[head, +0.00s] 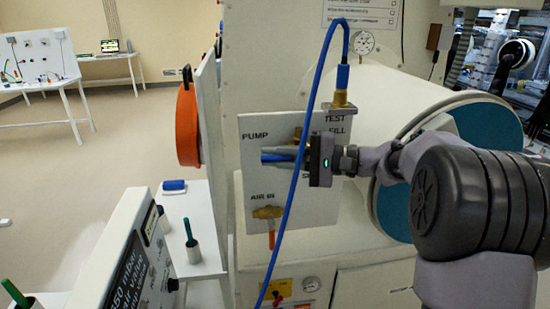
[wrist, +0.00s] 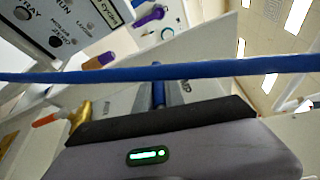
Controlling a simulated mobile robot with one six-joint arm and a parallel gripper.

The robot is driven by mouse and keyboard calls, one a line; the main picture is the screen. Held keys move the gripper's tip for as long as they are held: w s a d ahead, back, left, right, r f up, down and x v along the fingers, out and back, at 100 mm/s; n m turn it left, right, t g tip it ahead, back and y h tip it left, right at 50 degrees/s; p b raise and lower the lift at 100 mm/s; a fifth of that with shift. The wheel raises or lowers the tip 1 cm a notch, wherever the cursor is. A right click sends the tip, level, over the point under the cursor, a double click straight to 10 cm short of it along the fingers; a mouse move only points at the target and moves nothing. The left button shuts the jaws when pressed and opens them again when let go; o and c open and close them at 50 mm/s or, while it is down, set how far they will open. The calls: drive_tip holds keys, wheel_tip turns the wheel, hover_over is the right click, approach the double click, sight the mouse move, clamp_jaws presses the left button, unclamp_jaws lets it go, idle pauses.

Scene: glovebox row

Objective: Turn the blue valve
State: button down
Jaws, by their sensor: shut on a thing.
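The blue valve's handle (head: 270,157) is on the white panel (head: 322,207), beside the PUMP label. My gripper (head: 277,157) reaches in from the right, its grey fingers shut on the blue handle. The fingers hide much of the handle and the valve body. In the wrist view a short blue piece of the handle (wrist: 158,92) shows between the fingers (wrist: 159,98). The handle looks about level in the head view.
A blue hose (head: 290,208) loops down from the TEST FILL fitting (head: 342,98) and passes in front of my gripper; it crosses the wrist view (wrist: 215,69). Below is the AIR IN brass valve (head: 267,212) with an orange handle. A white side table (head: 197,202) stands at left.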

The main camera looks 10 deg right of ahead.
sight(295, 158)
drive_tip(key=c, duration=1.4)
unclamp_jaws()
drive_tip(key=shift+c, duration=0.2)
drive_tip(key=shift+r, duration=0.1)
drive_tip(key=p+v, duration=0.1)
drive_tip(key=v, duration=0.6)
drive_tip(key=shift+s+d+p, duration=0.15)
drive_tip(key=shift+d+p, duration=0.05)
drive_tip(key=shift+p, duration=0.15)
